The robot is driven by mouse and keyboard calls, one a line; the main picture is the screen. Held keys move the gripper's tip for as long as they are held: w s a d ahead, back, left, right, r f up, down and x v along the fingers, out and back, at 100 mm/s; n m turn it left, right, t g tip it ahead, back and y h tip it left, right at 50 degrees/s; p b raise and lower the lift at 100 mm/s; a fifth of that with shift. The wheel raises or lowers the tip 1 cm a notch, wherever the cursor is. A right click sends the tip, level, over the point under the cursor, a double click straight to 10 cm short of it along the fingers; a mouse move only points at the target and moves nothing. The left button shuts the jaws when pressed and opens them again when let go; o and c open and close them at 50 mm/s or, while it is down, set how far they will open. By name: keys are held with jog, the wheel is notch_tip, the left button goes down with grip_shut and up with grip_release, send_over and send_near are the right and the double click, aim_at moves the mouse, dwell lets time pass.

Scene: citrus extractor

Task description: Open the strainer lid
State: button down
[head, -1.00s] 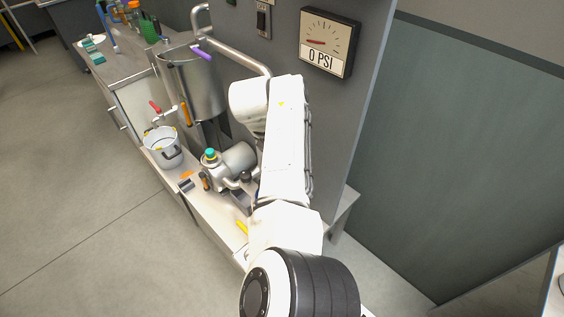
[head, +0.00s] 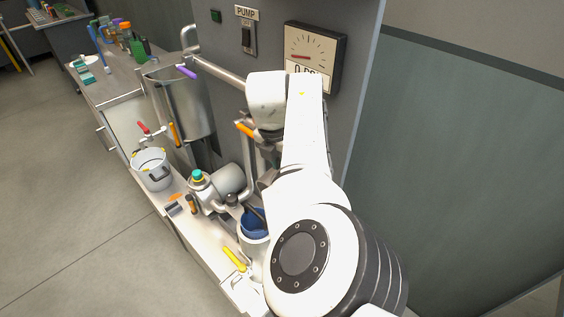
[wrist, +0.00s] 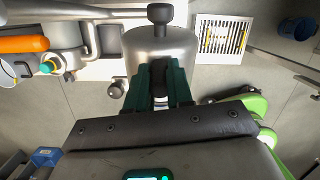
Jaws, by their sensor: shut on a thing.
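In the wrist view, a rounded metal vessel (wrist: 160,45), which looks like the strainer with its lid, is straight ahead of my gripper. A dark round knob (wrist: 160,13) shows at its far edge. My gripper (wrist: 160,88) has dark green fingers close together, shut on a dark part at the vessel's near side that looks like the lid's handle. The fingers hide most of that part. I cannot see a gap between lid and body. In the head view my arm covers most of the strainer and the fingertips.
An orange handle (head: 244,130) is just left of my wrist. A teal-capped pump (head: 198,176), a blue-lined bucket (head: 256,225) and a yellow handle (head: 234,259) are lower down. A large steel tank (head: 182,100) and a pot (head: 152,170) stand left. The gauge (head: 314,57) hangs behind.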

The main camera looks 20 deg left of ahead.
jog(key=shift+f, duration=0.15)
jog(key=c, duration=1)
grip_release()
jog(key=shift+a+r+p, duration=0.1)
jog(key=shift+r+p, duration=0.3)
jog(key=shift+r, duration=0.3)
jog(key=r, duration=0.3)
jog(key=s+r, duration=0.1)
jog(key=r, duration=0.2)
jog(key=s+r, duration=0.1)
jog(key=r, duration=0.2)
jog(key=shift+a+r, duration=0.1)
jog(key=shift+a, duration=0.2)
jog(key=shift+c, duration=0.3)
